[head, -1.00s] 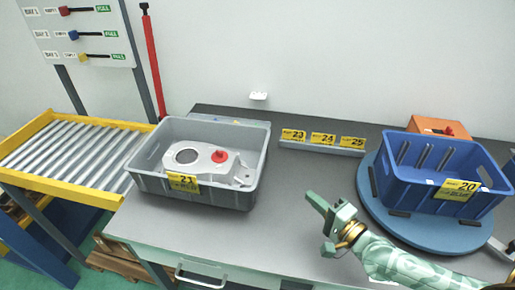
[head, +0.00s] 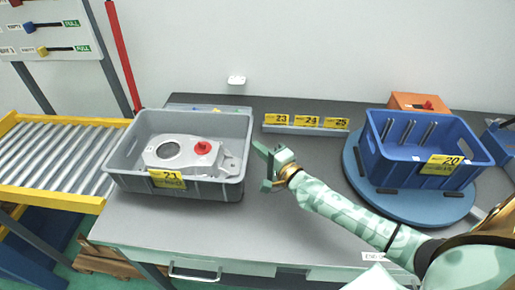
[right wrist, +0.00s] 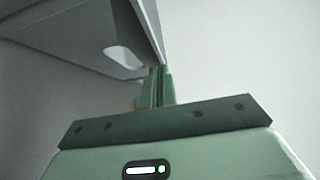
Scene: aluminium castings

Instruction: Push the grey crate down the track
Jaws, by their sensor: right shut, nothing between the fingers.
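The grey crate (head: 215,190) stands on the left part of the grey table, with a yellow label 21 on its front. A pale casting (head: 170,152) with a red knob lies in it. The track is a roller conveyor (head: 50,155) with a yellow frame, left of the crate. My right gripper (head: 262,153) is shut and empty, just right of the crate's right wall; I cannot tell if it touches. In the right wrist view, the shut fingers (right wrist: 158,88) point up beside the crate wall (right wrist: 75,35) and its handle slot. My left gripper is not in view.
A blue crate (head: 390,163) labelled 20 stands on a blue turntable (head: 440,208) at the right, with an orange box (head: 405,101) behind. A label rail (head: 300,129) lies at the back. A board with sliders (head: 50,40) stands behind the conveyor. The table front centre is clear.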

